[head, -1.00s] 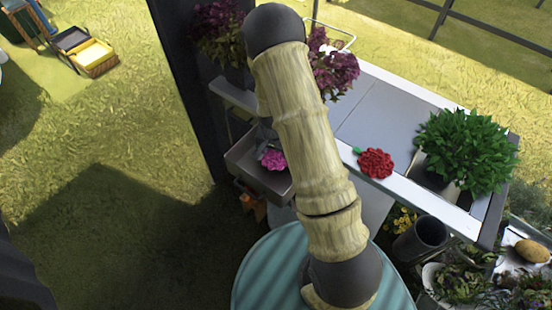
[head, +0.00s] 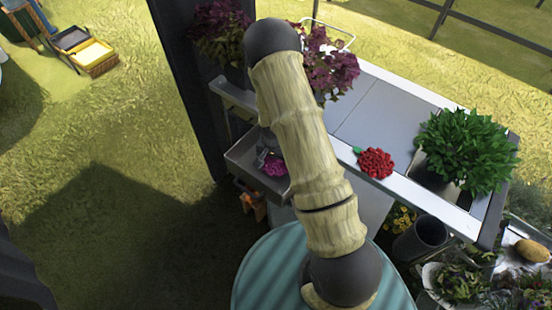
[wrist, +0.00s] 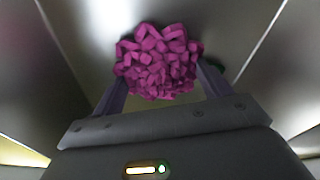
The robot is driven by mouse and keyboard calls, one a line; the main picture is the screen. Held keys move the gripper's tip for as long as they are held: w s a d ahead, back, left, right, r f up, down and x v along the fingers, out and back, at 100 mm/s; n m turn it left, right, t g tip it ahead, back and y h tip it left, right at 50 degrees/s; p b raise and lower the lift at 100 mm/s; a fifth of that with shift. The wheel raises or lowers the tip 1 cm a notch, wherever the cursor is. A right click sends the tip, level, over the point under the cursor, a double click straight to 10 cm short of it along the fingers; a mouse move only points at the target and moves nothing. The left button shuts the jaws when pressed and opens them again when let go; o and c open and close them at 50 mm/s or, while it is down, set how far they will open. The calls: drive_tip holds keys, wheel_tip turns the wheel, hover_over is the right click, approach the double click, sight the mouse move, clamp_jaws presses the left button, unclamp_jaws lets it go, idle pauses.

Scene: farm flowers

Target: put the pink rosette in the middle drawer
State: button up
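The pink rosette (head: 274,166) is low inside an open grey drawer (head: 243,163) under the table's left end. In the wrist view the rosette (wrist: 158,62) fills the space between the two fingers of my gripper (wrist: 160,85) and touches both; a bit of green shows beside the right finger. My gripper (head: 266,150) points down into the drawer and is shut on the rosette. Metal drawer walls stand on both sides in the wrist view. My arm hides the drawer's right part, and I cannot tell which level this drawer is.
A red rosette (head: 376,162) lies on the table's front edge (head: 410,188). A green plant (head: 467,148) stands at the right end, and purple plants (head: 330,68) stand at the back. A dark pot (head: 420,240) stands below right. An orange object (head: 250,202) is under the drawer.

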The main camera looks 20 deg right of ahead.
sight(274, 165)
drive_tip(key=shift+r, duration=0.1)
wheel_tip(274, 165, up, 12)
drive_tip(key=s, duration=0.1)
drive_tip(key=shift+a, duration=0.45)
idle(0.7)
drive_tip(key=s+r+n+t, duration=0.1)
drive_tip(key=s+r+n, duration=0.6)
drive_tip(key=s+r, duration=0.7)
drive_tip(key=shift+s+a+r+y, duration=0.15)
drive_tip(key=shift+r+y, duration=0.25)
drive_tip(key=shift+r, duration=0.1)
